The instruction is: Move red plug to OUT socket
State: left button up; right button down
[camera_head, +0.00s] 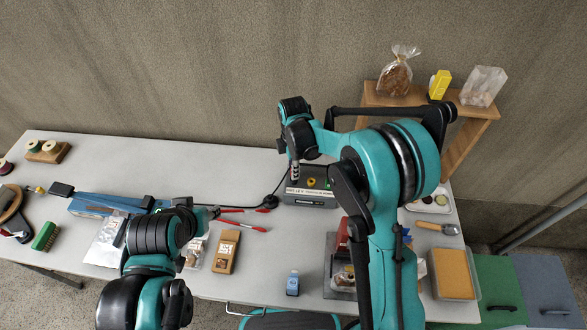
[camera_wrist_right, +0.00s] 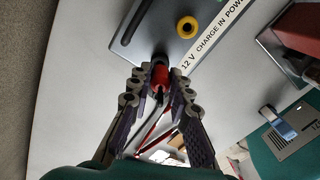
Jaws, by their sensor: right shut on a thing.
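The red plug (camera_wrist_right: 160,77) is between the fingertips of my right gripper (camera_wrist_right: 160,84) in the right wrist view, and the gripper is shut on it. The plug is at the edge of a grey power box (camera_wrist_right: 165,22); I cannot tell whether it sits in a socket. A yellow ring socket (camera_wrist_right: 187,27) on the box is beside the plug, with a "12 V CHARGE IN" label. In the head view my right gripper (camera_head: 294,172) points down at the box's left side (camera_head: 310,198). My left gripper (camera_head: 212,212) is low over the table; its jaws are unclear.
Red-handled pliers (camera_head: 245,224) and a small wooden box (camera_head: 225,252) lie near my left gripper. A black cable (camera_head: 240,207) runs toward the power box. A wooden shelf (camera_head: 480,110) rises at right.

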jog(key=shift+f+b, duration=0.9)
jog(key=shift+f, duration=0.25)
jog(key=c, duration=1.3)
grip_release()
jog(key=shift+r, duration=0.1)
notch_tip(320, 180, up, 12)
jog(key=shift+f, duration=0.1)
jog(key=shift+s+d+r, duration=0.15)
jog(key=shift+r, duration=0.1)
jog(key=s+d+m+t, duration=0.2)
jog(key=s+d+m, duration=0.2)
jog(key=s+m, duration=0.2)
jog(key=s+d+m+t+b, duration=0.1)
jog(key=s+d+m+t, duration=0.2)
jog(key=s+m, duration=0.4)
jog(key=s+d+m+t+b, duration=0.1)
jog(key=s+d+m+t, duration=0.1)
jog(key=s+d+m, duration=0.3)
jog(key=shift+s+m, duration=1.1)
jog(key=shift+s, duration=0.2)
